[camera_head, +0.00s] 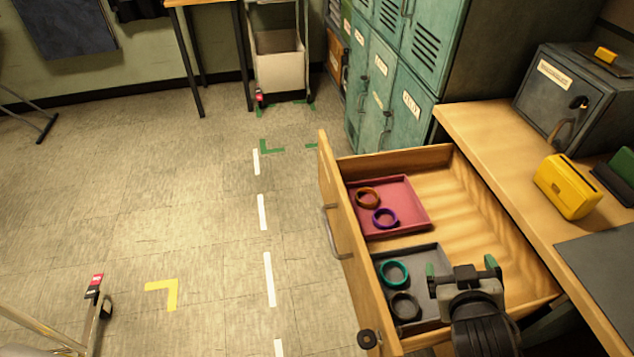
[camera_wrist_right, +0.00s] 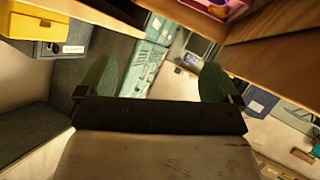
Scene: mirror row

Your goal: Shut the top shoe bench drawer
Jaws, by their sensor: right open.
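The top drawer (camera_head: 325,190) of the wooden shoe bench (camera_head: 480,125) is pulled out wide to the left. Its front panel carries a metal bar handle (camera_head: 333,232) on the outer side. Inside lie a pink tray (camera_head: 405,190) with an orange and a purple ring, and a grey tray (camera_head: 430,253) with a teal and a dark ring. My right gripper (camera_head: 461,267) is open and empty, over the near part of the drawer, inward of the front panel. Its green fingertips also show apart in the right wrist view (camera_wrist_right: 157,82). My left gripper is out of view.
On the bench top stand a yellow box (camera_head: 567,187), a dark grey safe-like box (camera_head: 570,95) and a dark mat (camera_head: 605,270). Teal lockers (camera_head: 390,85) rise behind the drawer. The floor left of the drawer is mostly clear; a wheeled frame (camera_head: 100,310) stands at the lower left.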

